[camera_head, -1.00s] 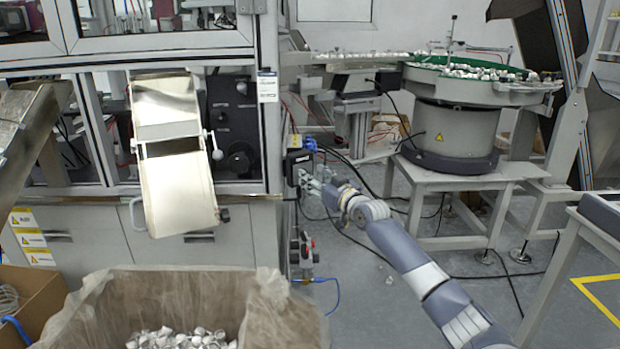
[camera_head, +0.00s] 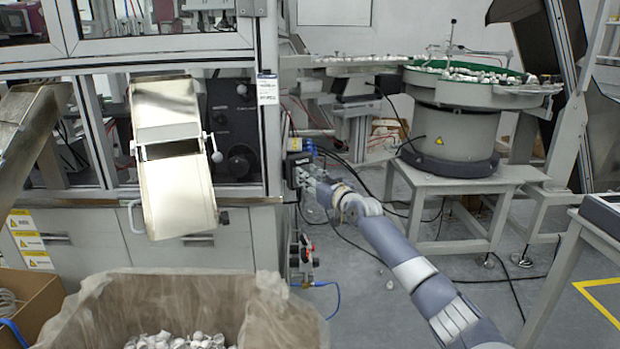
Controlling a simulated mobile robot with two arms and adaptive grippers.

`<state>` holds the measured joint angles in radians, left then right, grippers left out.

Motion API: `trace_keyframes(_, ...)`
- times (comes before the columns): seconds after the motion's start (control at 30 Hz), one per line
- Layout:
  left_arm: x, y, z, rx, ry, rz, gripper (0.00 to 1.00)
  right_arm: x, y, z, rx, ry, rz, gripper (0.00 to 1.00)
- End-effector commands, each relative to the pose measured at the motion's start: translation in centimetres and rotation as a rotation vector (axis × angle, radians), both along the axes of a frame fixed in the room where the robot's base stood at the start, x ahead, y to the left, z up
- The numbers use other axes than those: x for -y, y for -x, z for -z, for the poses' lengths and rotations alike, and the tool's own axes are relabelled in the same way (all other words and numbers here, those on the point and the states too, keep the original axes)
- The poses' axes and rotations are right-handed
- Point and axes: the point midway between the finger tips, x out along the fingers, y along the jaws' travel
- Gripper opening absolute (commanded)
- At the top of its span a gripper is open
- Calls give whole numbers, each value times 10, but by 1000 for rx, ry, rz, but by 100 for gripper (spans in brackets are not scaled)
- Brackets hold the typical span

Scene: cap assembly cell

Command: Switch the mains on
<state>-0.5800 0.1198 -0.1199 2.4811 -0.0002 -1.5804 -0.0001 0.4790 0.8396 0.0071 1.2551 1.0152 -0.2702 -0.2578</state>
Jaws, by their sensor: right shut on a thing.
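A small dark switch box (camera_head: 297,157) is mounted on the right side of the machine cabinet's corner post, with a blue fitting and cables beside it. My right gripper (camera_head: 301,178) is at the box's lower front, its fingers closed on a small part there, likely the mains switch handle. The fingers and wrist hide most of that part, so its position cannot be told. My right arm reaches in from the lower right. My left gripper is not in view.
An open lined box of white caps (camera_head: 180,290) stands in front of the cabinet. A metal chute (camera_head: 178,195) hangs from the cabinet front. A bowl feeder (camera_head: 455,125) stands on a frame behind my right arm. Valves (camera_head: 302,258) and a blue hose sit below the switch box.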

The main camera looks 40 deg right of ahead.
Motion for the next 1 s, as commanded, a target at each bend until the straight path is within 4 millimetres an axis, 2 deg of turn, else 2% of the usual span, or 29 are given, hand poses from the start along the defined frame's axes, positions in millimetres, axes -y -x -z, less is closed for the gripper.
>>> trace_keyframes(0.37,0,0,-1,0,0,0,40,1,0,0,16,-89,0,4)
trace_keyframes(0.83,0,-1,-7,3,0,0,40,6,1,2,85,-486,1,4)
trace_keyframes(1.0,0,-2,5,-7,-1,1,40,7,1,3,113,-646,0,4)
